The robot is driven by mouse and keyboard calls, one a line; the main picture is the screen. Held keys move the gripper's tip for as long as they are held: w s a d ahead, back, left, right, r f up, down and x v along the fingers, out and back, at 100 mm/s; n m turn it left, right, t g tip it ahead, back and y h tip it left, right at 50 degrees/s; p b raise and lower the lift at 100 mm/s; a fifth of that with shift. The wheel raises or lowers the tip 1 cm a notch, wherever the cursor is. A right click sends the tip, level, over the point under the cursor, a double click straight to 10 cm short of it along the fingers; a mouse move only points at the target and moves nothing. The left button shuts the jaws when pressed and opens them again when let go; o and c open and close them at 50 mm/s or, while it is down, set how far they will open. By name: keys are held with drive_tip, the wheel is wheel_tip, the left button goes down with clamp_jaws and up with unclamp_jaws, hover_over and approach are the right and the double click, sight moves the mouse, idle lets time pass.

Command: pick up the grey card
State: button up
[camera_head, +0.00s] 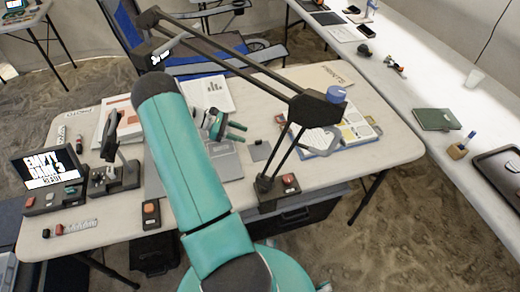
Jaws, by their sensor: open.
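The grey card (260,151) looks like a small flat grey square lying on the white table (375,158), right of the middle. My gripper (240,132) is at the end of my teal arm, up and left of the card. Its teal fingers are apart, with nothing seen between them. It appears clear of the card, but its height above the table is hard to judge. My arm hides part of the table's middle.
A black jointed lamp (318,108) arches over the table; its base (278,190) stands near the card. A grey flat panel (226,163) lies left of the card. Papers and a magnifier (318,140) lie to the right. A small screen (48,167) stands at the left.

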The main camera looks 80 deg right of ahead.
sight(259, 141)
drive_tip(key=shift+x, duration=3.75)
drive_tip(key=shift+a, duration=0.15)
clamp_jaws()
